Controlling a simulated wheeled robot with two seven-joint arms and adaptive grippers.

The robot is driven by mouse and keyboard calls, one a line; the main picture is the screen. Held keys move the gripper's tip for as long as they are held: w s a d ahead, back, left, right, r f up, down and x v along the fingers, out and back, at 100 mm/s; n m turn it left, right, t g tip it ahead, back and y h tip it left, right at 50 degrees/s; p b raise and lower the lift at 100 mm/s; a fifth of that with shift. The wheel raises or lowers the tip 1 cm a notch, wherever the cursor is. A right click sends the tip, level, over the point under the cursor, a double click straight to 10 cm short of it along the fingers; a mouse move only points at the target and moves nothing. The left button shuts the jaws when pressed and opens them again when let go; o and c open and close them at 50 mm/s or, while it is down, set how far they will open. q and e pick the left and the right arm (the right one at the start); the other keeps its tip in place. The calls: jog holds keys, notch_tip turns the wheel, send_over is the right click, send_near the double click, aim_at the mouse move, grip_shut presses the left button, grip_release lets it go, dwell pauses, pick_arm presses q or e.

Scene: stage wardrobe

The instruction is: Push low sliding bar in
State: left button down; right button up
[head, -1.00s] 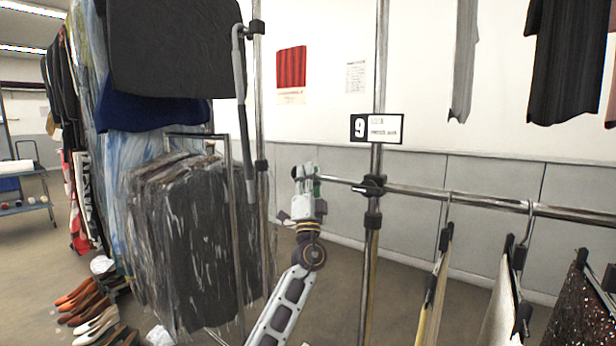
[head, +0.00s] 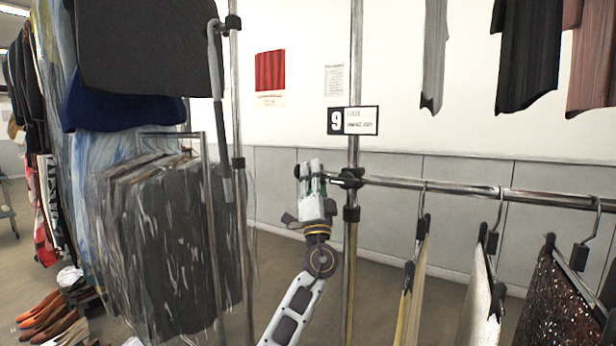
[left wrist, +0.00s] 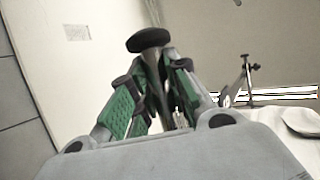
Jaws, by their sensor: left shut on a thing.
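The low sliding bar (head: 440,187) is a chrome rail running right from a black clamp (head: 350,178) on the upright post (head: 352,250). Its short left end sticks out past the clamp and has a black end cap (left wrist: 148,40). My left gripper (head: 311,172) is shut on this end, between the cap and the clamp. In the left wrist view, the green-padded fingers (left wrist: 150,100) are on both sides of the bar just below the cap. The fingers hide part of the bar. My right gripper is in neither view.
Garments on hangers (head: 487,280) hang from the bar on the right. A plastic-covered clothes rack (head: 155,240) stands close on the left. Shoes (head: 45,315) are on the floor at lower left. A number 9 sign (head: 353,121) is on the post.

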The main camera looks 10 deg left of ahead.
pick_arm(q)
jog(key=shift+f, duration=0.1)
jog(key=c, duration=1.3)
grip_release()
jog(key=shift+c, duration=0.2)
jog(key=v, duration=1.2)
jog(key=shift+a, duration=0.1)
